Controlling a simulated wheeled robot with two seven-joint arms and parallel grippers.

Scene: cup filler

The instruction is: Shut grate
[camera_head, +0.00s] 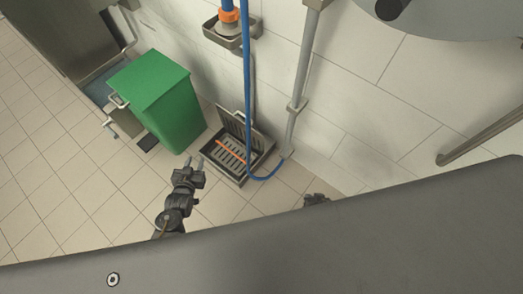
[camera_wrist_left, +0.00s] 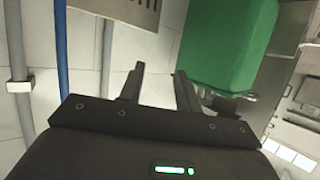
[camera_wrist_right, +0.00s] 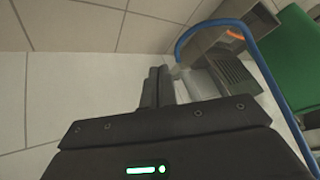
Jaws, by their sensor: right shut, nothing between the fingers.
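The grate (camera_head: 240,127) is a grey slotted panel standing tilted up at the wall side of a floor drain (camera_head: 229,173). Inside the drain are slots and a thin orange bar (camera_head: 232,151). My left gripper (camera_head: 194,161) is just left of the drain, apart from it. Its fingers are spread and empty, as the left wrist view (camera_wrist_left: 160,70) also shows. My right gripper (camera_head: 317,199) is to the right of the drain, mostly hidden by a dark edge. In the right wrist view (camera_wrist_right: 159,71) its fingers are together and empty, with the drain and hose beyond.
A green bin (camera_head: 150,80) stands left of the drain. A blue hose (camera_head: 247,85) hangs in front of the drain and curls beside its right side. A grey pipe (camera_head: 303,70) runs down the wall. Tiled floor (camera_head: 60,190) is clear at the left.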

